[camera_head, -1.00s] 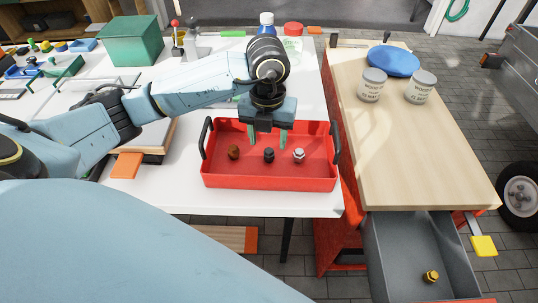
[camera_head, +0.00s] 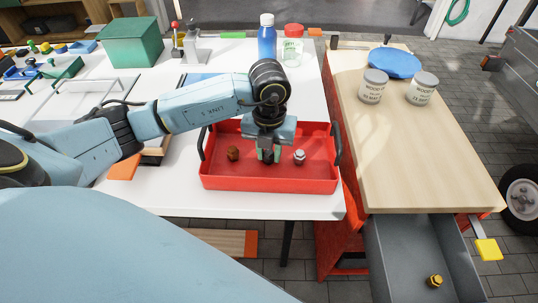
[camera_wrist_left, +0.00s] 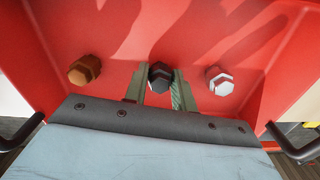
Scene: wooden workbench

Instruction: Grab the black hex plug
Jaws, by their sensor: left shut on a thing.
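The black hex plug (camera_wrist_left: 160,77) is in the red tray (camera_head: 270,182), between my left gripper's fingers in the wrist view. My left gripper (camera_head: 268,155) reaches down into the tray and is shut on the plug, which the fingers largely hide in the head view. A brown hex plug (camera_head: 233,153) stands to its left and a silver hex plug (camera_head: 299,157) to its right, both apart from the fingers. They also show in the wrist view, the brown one (camera_wrist_left: 84,70) at left and the silver one (camera_wrist_left: 219,81) at right. My right gripper is not in view.
The tray has raised walls and black handles. A wooden bench top (camera_head: 420,150) at right holds two grey cans (camera_head: 373,86) and a blue disc (camera_head: 394,62). An open drawer (camera_head: 400,260) below holds a yellow plug (camera_head: 434,281). A blue bottle (camera_head: 267,42) stands behind my arm.

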